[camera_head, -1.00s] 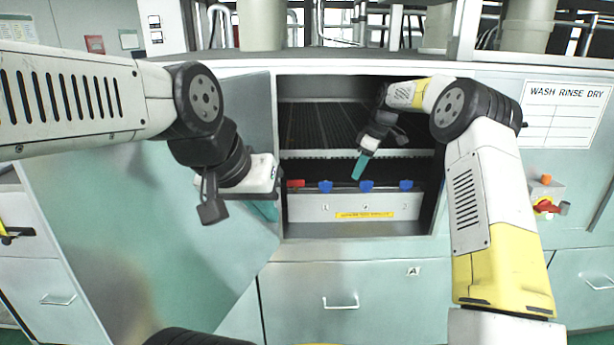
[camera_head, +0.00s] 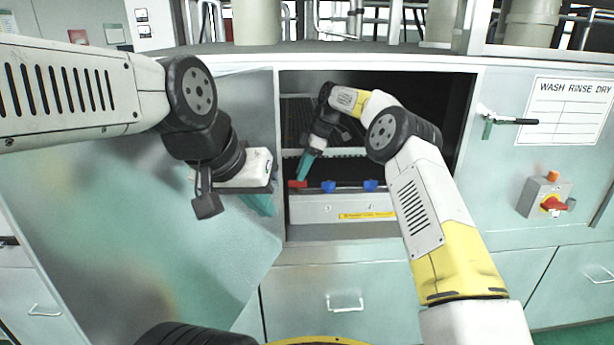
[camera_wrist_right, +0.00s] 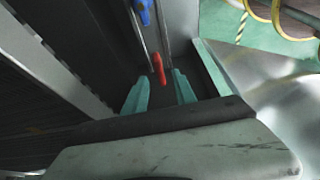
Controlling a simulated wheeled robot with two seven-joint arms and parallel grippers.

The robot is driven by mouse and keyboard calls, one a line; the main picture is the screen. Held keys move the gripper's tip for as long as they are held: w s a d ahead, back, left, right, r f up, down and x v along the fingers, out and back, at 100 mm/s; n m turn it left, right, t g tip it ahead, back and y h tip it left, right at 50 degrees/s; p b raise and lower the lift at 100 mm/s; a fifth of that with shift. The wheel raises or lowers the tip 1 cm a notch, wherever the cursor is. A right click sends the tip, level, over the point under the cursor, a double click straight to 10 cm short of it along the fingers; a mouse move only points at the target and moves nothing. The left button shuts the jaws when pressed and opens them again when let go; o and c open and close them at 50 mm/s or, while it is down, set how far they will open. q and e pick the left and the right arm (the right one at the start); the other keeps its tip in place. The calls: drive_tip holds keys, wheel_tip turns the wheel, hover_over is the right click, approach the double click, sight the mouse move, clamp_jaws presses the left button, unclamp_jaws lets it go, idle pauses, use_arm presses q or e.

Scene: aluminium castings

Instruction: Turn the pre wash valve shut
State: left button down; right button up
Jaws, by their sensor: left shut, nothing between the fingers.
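A row of valve handles sits on a white manifold panel (camera_head: 325,210) inside the open cabinet. The red handle (camera_head: 297,184) is at the left end, with blue handles (camera_head: 328,187) to its right. The labels are too small to read, so I cannot tell which valve is pre wash. My right gripper (camera_head: 306,164) points down just above the red handle. In the right wrist view its teal fingers (camera_wrist_right: 159,92) are apart, and the red handle (camera_wrist_right: 158,68) shows just beyond the gap. My left gripper (camera_head: 261,204) is shut and empty by the open door.
The open cabinet door (camera_head: 150,210) fills the left side. The cabinet's side walls and a rack above the valves bound the opening. A door lever (camera_head: 510,121), a red rotary switch (camera_head: 553,204) and a sign reading WASH RINSE DRY (camera_head: 569,110) are at the right.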

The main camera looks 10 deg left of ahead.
sight(298, 186)
drive_tip(key=shift+x, duration=1.45)
clamp_jaws()
